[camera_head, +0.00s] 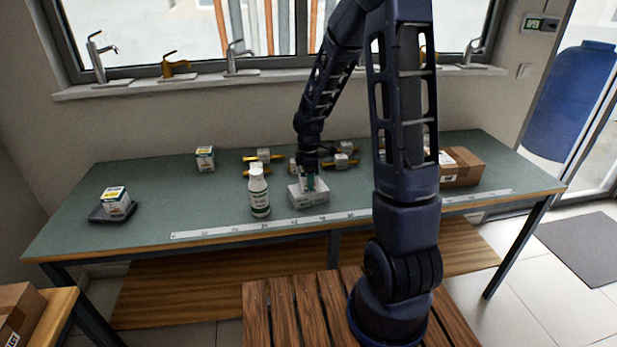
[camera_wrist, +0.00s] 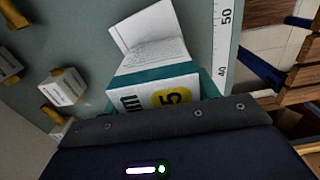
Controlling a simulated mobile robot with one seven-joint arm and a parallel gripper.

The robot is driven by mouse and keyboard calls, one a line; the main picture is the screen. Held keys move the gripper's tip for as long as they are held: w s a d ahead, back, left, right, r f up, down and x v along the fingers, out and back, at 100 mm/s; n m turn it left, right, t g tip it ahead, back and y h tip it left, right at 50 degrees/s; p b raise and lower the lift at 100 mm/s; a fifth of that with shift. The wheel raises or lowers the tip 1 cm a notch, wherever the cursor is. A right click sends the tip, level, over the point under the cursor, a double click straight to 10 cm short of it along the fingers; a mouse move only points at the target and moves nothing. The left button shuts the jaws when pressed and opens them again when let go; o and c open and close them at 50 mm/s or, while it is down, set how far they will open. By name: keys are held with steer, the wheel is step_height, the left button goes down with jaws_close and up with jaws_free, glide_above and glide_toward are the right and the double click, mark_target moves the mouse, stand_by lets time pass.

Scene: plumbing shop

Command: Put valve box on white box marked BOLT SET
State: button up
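A white box with a teal band and a yellow disc, partly reading "mm" and "5" (camera_wrist: 150,97), sits right at my gripper in the wrist view and looks held; I take it as the valve box. Its green side shows small at my gripper (camera_head: 310,173) in the head view. The fingertips are mostly hidden. A wider white box (camera_head: 308,200) is directly below on the table. White faces with fine print (camera_wrist: 155,53) show past the teal band in the wrist view. No BOLT SET lettering is readable. I cannot tell if the two boxes touch.
A white bottle (camera_head: 259,192) stands close left of the white box. Several small yellow-handled valves (camera_head: 341,160) lie behind. One box (camera_head: 205,158) stands at the back, another (camera_head: 116,202) on a black tray. A ruler strip (camera_head: 270,226) runs along the front; a carton (camera_head: 463,166) is right.

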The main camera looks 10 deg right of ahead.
steer(key=o, duration=0.4)
steer(key=shift+c, duration=0.2)
steer(key=shift+r, duration=0.1)
step_height(320, 180, up, 12)
steer(key=shift+f, duration=0.15)
steer(key=shift+s+d+r, duration=0.2)
steer(key=shift+r, duration=0.35)
steer(key=s+d+r+m+t, duration=0.1)
steer(key=s+d+r+m, duration=0.2)
steer(key=s+m, duration=0.3)
steer(key=s+d+r+m+t, duration=0.2)
steer(key=s+d+r+m, duration=0.2)
steer(key=s, duration=0.5)
steer(key=s+d+r+m+t, duration=0.1)
steer(key=s+d+r+m, duration=0.2)
steer(key=s+r+m, duration=0.3)
steer(key=s+m, duration=0.2)
steer(key=shift+s+d+t, duration=0.3)
steer(key=shift+s, duration=0.05)
